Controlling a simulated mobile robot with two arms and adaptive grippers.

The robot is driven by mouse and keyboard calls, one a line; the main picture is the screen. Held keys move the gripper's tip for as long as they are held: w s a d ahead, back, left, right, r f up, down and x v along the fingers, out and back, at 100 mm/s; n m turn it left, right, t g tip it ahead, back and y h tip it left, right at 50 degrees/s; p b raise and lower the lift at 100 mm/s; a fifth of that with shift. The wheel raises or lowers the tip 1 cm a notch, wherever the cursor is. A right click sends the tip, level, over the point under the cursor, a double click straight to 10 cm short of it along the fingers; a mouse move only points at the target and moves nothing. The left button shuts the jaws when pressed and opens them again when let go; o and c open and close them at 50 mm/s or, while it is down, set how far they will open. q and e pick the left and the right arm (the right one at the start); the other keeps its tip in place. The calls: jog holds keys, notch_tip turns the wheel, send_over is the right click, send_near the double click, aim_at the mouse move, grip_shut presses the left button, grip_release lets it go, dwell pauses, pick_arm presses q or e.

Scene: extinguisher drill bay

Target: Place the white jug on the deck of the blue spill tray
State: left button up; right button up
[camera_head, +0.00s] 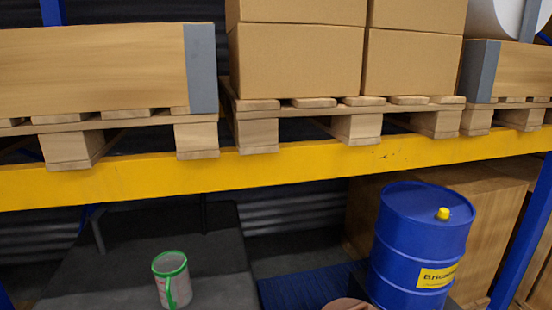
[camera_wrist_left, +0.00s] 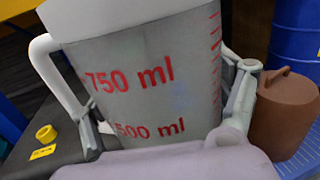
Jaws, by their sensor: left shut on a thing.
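The white jug (camera_wrist_left: 150,100) fills the middle of the left wrist view, with a pale rim, a white handle on the left and red marks reading 750 ml and 500 ml. My left gripper (camera_wrist_left: 165,122) is shut on it, with a finger on each side of its body. The jug's base is hidden. The blue spill tray (camera_head: 295,287) lies low in the head view, left of the blue drum, and its edge shows at the lower right of the left wrist view (camera_wrist_left: 300,162). Neither gripper shows in the head view.
A yellow cap (camera_wrist_left: 45,133) shows left. A yellow beam (camera_head: 280,166) with loaded pallets crosses above.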

pick_arm(q)
jog(key=shift+s+d+r, duration=0.25)
jog(key=shift+s+r, duration=0.05)
jog(key=shift+s, duration=0.4)
dwell(0.4)
